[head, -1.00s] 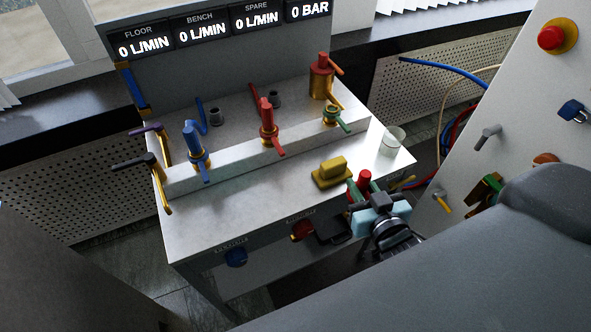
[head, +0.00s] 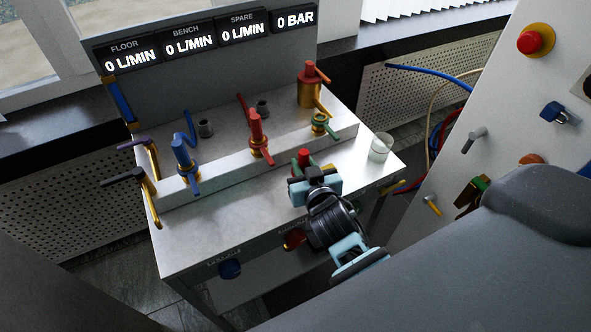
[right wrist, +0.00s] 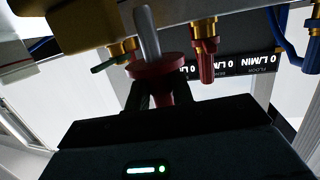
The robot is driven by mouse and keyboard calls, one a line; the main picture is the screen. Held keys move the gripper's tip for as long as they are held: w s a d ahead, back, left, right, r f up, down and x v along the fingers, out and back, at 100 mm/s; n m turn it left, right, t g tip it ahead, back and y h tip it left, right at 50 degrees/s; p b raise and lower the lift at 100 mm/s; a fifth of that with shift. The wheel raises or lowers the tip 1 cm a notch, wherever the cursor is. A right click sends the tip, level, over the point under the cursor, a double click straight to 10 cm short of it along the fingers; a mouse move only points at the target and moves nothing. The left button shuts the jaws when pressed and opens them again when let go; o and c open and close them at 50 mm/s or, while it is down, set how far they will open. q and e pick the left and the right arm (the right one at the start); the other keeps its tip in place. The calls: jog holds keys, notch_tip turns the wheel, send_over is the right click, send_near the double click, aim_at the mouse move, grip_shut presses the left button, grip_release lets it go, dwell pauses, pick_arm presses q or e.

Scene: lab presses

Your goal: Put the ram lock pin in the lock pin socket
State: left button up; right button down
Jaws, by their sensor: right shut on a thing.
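The ram lock pin has a red grip and flange (right wrist: 158,68) and a bare grey metal shank (right wrist: 147,32) in the right wrist view. My right gripper (right wrist: 152,98) is shut on its red part, and the shank points away from the jaws. In the head view the pin's red top (head: 304,157) shows between the fingers of my right gripper (head: 303,176), over the front part of the bench. The pin seems held clear of any hole. I cannot tell which fitting is the lock pin socket. My left gripper is not in view.
A raised rail bears blue (head: 184,157), red (head: 256,130) and green (head: 320,122) valves. A clear cup (head: 381,147) stands at the bench's right end. A yellow block (right wrist: 38,8) shows in the wrist view. The bench's front left (head: 215,225) is clear.

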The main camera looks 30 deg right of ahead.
jog(key=shift+w+a, duration=0.3)
jog(key=shift+w, duration=0.25)
jog(key=shift+w+a, duration=0.25)
jog(key=shift+w, duration=0.3)
notch_tip(320, 180, down, 4)
jog(key=shift+r+b, duration=0.2)
jog(key=shift+b, duration=0.2)
jog(key=shift+f, duration=0.1)
jog(key=shift+f, duration=0.15)
jog(key=c, duration=1.2)
grip_release()
